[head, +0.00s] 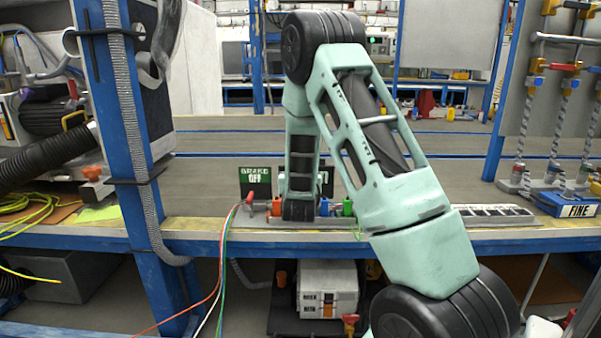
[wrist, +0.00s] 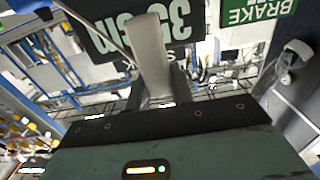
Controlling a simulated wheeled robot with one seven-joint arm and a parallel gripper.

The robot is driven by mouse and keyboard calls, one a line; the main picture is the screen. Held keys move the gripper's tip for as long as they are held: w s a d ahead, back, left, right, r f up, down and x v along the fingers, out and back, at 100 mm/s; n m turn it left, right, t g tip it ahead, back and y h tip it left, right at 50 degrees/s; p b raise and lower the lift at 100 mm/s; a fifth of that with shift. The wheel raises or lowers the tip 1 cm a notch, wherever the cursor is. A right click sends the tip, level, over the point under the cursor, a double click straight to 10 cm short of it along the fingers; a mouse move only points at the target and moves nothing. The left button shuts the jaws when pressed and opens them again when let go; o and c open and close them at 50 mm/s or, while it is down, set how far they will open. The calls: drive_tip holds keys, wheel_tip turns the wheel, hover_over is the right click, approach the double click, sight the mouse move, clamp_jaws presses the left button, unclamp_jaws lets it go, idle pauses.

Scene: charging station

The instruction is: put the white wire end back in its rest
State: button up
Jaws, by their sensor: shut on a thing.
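My gripper (wrist: 147,25) shows its pale grey fingers in the wrist view, shut together in front of a dark sign. The white wire end held between them is hard to make out there. In the head view my own arm hides the gripper and what it holds. The white wire (head: 210,311) hangs below the bench front beside an orange and a green wire. I cannot trace its upper end. A low row of coloured holders stands on the bench edge, with a red one (head: 249,201), a blue one (head: 325,206) and a green one (head: 347,207). I cannot tell which is the white rest.
A BRAKE OFF sign (head: 255,182) stands behind the holders; a 35 cm sign (wrist: 150,27) is behind my fingers. A blue post (head: 127,130) rises at left. A blue FINE box (head: 566,205) sits at right. The bench top (head: 440,180) has free room behind my arm.

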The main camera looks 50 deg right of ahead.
drive_tip(key=shift+f+b, duration=2.55)
drive_tip(key=shift+f, duration=0.4)
drive_tip(key=shift+f+b, duration=1.95)
drive_tip(key=shift+f, duration=0.1)
drive_tip(key=o, duration=1)
drive_tip(key=shift+o, duration=0.2)
drive_tip(key=p+v, duration=1.2)
drive_tip(key=v, duration=0.5)
drive_tip(key=shift+s, duration=0.25)
